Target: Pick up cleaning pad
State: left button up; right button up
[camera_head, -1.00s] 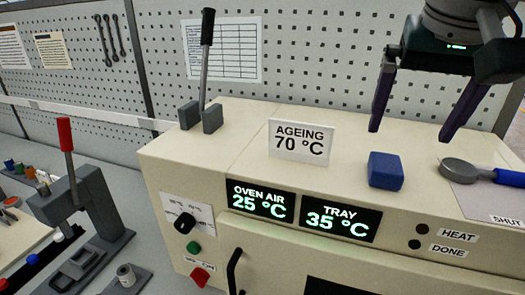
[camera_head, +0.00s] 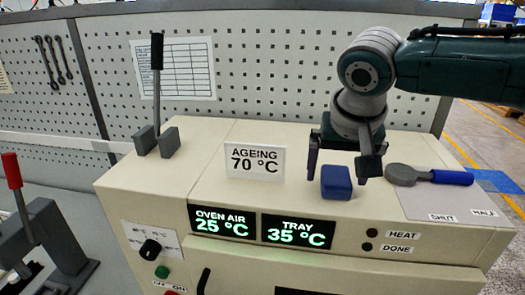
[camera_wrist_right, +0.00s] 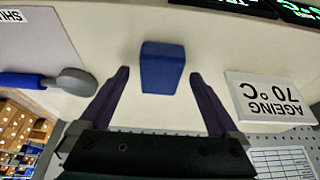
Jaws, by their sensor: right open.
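The cleaning pad, seen as a small blue block (camera_head: 336,182), lies on the cream top of the oven, near its front edge. It also shows in the right wrist view (camera_wrist_right: 162,68). My right gripper (camera_head: 338,174) is open and low over the oven top, with one finger to each side of the pad in the head view. In the right wrist view the fingertips (camera_wrist_right: 158,74) point toward the pad, which lies ahead between their lines with gaps on both sides. I see no contact. My left gripper is not in view.
A grey-headed tool with a blue handle (camera_head: 430,175) lies right of the pad on a grey plate. The "AGEING 70 °C" sign (camera_head: 254,162) stands to the left. A black-handled lever (camera_head: 157,95) stands farther left. A pegboard (camera_head: 270,60) rises behind.

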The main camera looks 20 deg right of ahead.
jog(key=c, duration=1.4)
jog(key=shift+c, duration=0.2)
jog(key=shift+r, duration=0.1)
